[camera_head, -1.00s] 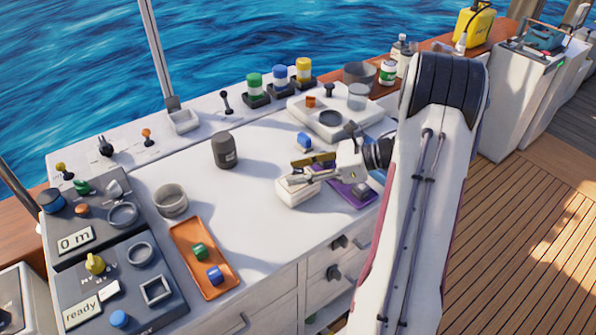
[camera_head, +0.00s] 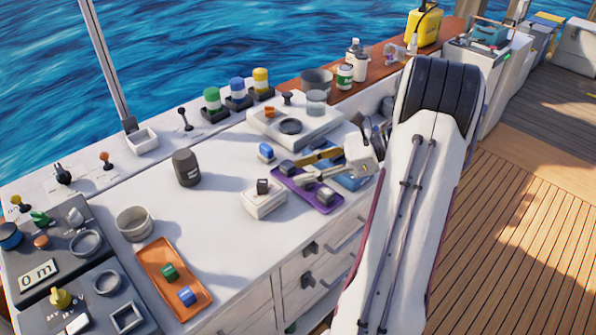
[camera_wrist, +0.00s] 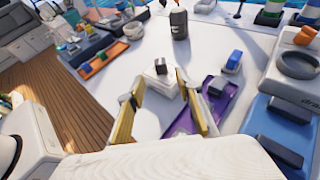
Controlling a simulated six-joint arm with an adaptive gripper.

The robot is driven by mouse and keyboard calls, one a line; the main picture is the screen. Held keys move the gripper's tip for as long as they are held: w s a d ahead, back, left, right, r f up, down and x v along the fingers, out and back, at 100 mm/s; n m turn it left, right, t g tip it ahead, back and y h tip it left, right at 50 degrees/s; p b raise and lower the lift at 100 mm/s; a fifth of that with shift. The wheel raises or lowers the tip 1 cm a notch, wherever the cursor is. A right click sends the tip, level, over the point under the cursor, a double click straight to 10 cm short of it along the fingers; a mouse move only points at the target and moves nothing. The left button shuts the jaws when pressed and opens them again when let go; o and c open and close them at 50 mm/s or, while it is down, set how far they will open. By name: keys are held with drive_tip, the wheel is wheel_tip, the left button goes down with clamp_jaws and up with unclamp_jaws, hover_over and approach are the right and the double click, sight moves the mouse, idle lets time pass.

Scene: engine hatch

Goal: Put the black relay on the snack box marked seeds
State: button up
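A small black relay (camera_head: 263,186) rests on top of the white snack box (camera_head: 262,204) on the white counter. In the wrist view the relay (camera_wrist: 160,66) stands on the box (camera_wrist: 158,82), with nothing touching it. I cannot read any marking on the box. My gripper (camera_head: 301,172) is open and empty, to the right of the box and over the purple tray. In the wrist view its two yellow-sided fingers (camera_wrist: 160,80) are spread apart, with the box showing beyond them.
The purple tray (camera_head: 290,184) holds dark grey blocks (camera_head: 325,195). A blue block (camera_head: 266,152) lies behind it. An orange tray (camera_head: 151,262) with a green and a blue block is at the front left. A dark canister (camera_head: 186,168) stands on the clear middle counter.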

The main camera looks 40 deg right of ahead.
idle(0.6)
drive_tip(key=w+r+m+t+h, duration=0.4)
drive_tip(key=w+r+m+h, duration=0.3)
drive_tip(key=w+r+m, duration=0.45)
drive_tip(key=w+a+r+m+h, duration=0.2)
drive_tip(key=a+r+m+h, duration=0.35)
drive_tip(key=r+m, duration=0.5)
drive_tip(key=s+a+f+m+g+y, duration=0.1)
drive_tip(key=s+a+f+m+g, duration=0.3)
drive_tip(key=s+a+m, duration=0.7)
drive_tip(key=s+a+f+m+g+y, duration=0.2)
drive_tip(key=s+a+f+m, duration=0.5)
drive_tip(key=s+a+m, duration=0.5)
drive_tip(key=s+a+g, duration=0.1)
drive_tip(key=s+a, duration=0.1)
drive_tip(key=s, duration=0.5)
drive_tip(key=shift+s+f+g, duration=0.2)
drive_tip(key=shift+g, duration=0.2)
